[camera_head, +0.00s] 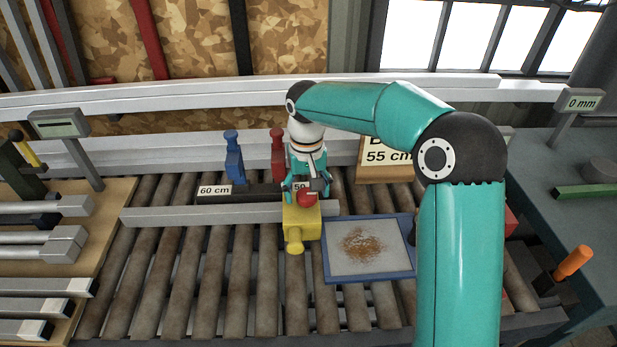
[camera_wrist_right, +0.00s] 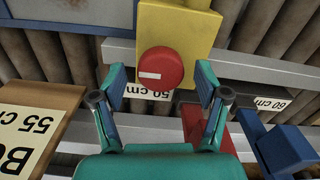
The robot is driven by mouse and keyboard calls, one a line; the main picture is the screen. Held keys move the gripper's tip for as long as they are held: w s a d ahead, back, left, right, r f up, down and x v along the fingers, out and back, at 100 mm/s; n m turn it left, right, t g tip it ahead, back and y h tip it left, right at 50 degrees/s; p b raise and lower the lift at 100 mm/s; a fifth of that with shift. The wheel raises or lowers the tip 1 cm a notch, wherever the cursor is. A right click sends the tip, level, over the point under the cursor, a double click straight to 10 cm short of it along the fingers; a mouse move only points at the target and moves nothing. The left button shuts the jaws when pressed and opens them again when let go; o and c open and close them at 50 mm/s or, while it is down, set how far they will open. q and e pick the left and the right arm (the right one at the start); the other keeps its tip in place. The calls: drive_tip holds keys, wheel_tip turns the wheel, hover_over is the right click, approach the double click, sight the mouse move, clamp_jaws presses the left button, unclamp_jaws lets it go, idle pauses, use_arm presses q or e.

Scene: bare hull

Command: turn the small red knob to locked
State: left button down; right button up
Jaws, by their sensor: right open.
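The small red knob (camera_head: 308,200) sits on a yellow block (camera_head: 302,222). The knob also shows in the right wrist view (camera_wrist_right: 160,68), round, with a short white mark on its left half lying level in that picture. My right gripper (camera_head: 306,187) is at the knob, with its arm reaching over from the right. In the right wrist view its two fingers (camera_wrist_right: 160,80) are open, one on each side of the knob, with visible gaps. They do not appear to touch it. No lock label is legible. My left gripper is not in view.
The yellow block is at a grey rail (camera_head: 200,215) over rollers. A blue clamp (camera_head: 233,158) and a red clamp (camera_head: 278,152) stand behind it. A blue-rimmed tray (camera_head: 330,281) with brown debris lies to the right. A "55 cm" box (camera_head: 385,174) stands behind the tray.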

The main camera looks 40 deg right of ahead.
sight(307, 194)
wheel_tip(307, 194, up, 12)
drive_tip(key=shift+f, duration=0.25)
idle(0.5)
